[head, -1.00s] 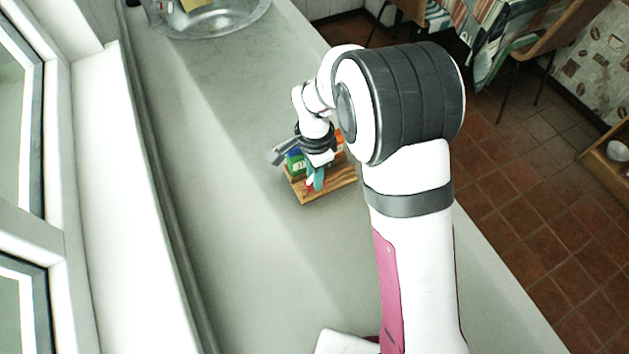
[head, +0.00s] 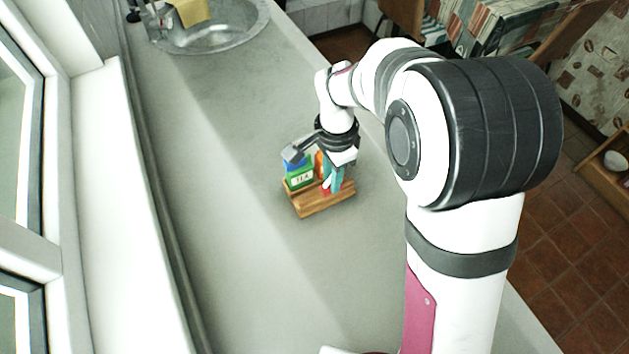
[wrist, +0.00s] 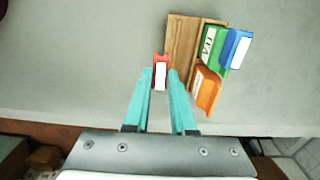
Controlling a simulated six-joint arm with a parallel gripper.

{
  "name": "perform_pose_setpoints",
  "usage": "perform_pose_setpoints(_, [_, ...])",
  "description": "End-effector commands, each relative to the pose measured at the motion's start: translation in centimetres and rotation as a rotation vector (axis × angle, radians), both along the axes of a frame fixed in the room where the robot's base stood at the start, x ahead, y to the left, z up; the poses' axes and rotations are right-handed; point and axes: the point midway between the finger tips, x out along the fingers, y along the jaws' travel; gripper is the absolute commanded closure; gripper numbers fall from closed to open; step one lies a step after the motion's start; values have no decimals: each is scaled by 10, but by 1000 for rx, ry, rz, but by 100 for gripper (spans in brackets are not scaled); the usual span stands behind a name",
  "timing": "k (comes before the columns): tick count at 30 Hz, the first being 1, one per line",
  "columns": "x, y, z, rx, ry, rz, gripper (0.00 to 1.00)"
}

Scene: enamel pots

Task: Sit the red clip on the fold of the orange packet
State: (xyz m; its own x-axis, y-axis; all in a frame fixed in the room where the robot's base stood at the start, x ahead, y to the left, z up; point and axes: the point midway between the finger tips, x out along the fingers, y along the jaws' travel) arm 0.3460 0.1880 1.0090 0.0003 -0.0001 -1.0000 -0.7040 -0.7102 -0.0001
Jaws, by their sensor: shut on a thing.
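My gripper (wrist: 161,73) is shut on the red clip (wrist: 160,66), which has a white face and sits between the teal fingertips. In the head view my gripper (head: 334,180) is over the right part of the wooden rack, with a little of the red clip (head: 325,189) showing. The orange packet (wrist: 207,92) stands on the rack, to the right of the clip in the wrist view and apart from it. In the head view the orange packet (head: 319,164) is partly hidden behind my gripper.
The wooden rack (wrist: 181,40) also holds a green packet (wrist: 211,50) and a blue packet (wrist: 236,48), close beside the orange one. The grey counter (head: 250,260) around the rack is clear. A sink (head: 215,35) lies at the far end.

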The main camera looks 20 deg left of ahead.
Motion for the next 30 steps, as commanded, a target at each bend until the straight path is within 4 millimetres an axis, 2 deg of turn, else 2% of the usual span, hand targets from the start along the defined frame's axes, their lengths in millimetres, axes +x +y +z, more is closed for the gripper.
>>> perform_pose_setpoints(6, [2, -53, 32, 1, -2, -5, 100])
perform_pose_setpoints(9, [3, -69, 41, 0, -1, -3, 100])
perform_pose_setpoints(12, [9, -71, 47, 1, -1, 1, 100])
perform_pose_setpoints(14, [20, -64, 51, -1, -1, 4, 100])
perform_pose_setpoints(16, [38, -48, 55, -2, -1, 7, 100])
perform_pose_setpoints(21, [77, 0, 65, -3, 1, 8, 100])
perform_pose_setpoints(25, [91, 27, 69, -1, 1, 4, 100])
perform_pose_setpoints(30, [94, 33, 60, -1, 2, -1, 100])
